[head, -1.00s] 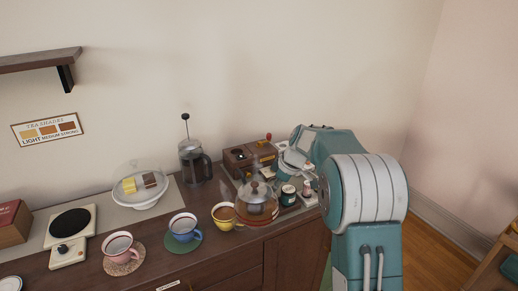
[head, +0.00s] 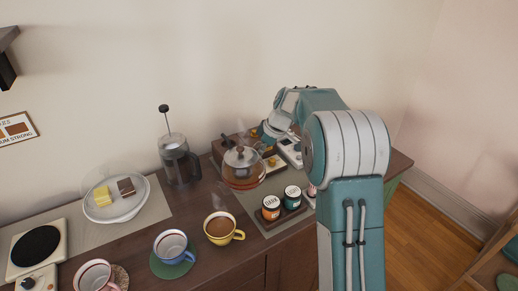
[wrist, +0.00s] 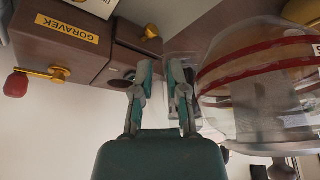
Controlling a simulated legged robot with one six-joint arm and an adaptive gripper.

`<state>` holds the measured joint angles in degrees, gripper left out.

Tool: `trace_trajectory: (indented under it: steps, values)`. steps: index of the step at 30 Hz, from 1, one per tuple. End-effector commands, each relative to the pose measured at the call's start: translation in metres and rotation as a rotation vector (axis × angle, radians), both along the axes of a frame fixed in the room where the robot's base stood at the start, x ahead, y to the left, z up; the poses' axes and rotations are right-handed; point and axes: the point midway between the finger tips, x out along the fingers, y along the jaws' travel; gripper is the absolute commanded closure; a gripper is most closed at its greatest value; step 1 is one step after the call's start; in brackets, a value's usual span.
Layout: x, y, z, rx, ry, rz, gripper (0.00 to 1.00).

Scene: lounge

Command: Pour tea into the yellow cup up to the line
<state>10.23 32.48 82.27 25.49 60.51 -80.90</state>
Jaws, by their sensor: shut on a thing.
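The yellow cup (head: 222,238) stands upright on the counter in the head view, with brown tea (head: 219,226) in it. Its line cannot be made out. The glass teapot (head: 243,178), with a brown lid and reddish tea low inside, is behind and to the right of the cup, apart from it. It looks roughly upright; I cannot tell whether it touches the surface below. In the wrist view, the teapot (wrist: 250,75) fills the right side. My gripper (wrist: 161,76) is shut on its handle, which is mostly hidden between the fingers.
A blue cup (head: 172,256) and a pink cup (head: 94,281) stand left of the yellow one. Two small jars (head: 281,205) sit in front of the teapot. A French press (head: 178,165) and a wooden box (wrist: 62,42) are nearby. A domed cake stand (head: 115,205) is farther left.

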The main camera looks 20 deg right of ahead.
Motion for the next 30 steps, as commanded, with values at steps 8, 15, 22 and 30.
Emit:
trace_trajectory:
  steps: [8,15,22,30]
  values:
    - [0.001,0.0,-0.006,-0.003,-0.005,-0.001,1.0]
    - [0.001,0.0,-0.012,-0.007,-0.01,-0.001,1.0]
    - [0.001,0.0,-0.018,-0.01,-0.013,-0.002,1.0]
    - [0.001,0.0,-0.024,-0.014,-0.018,-0.001,1.0]
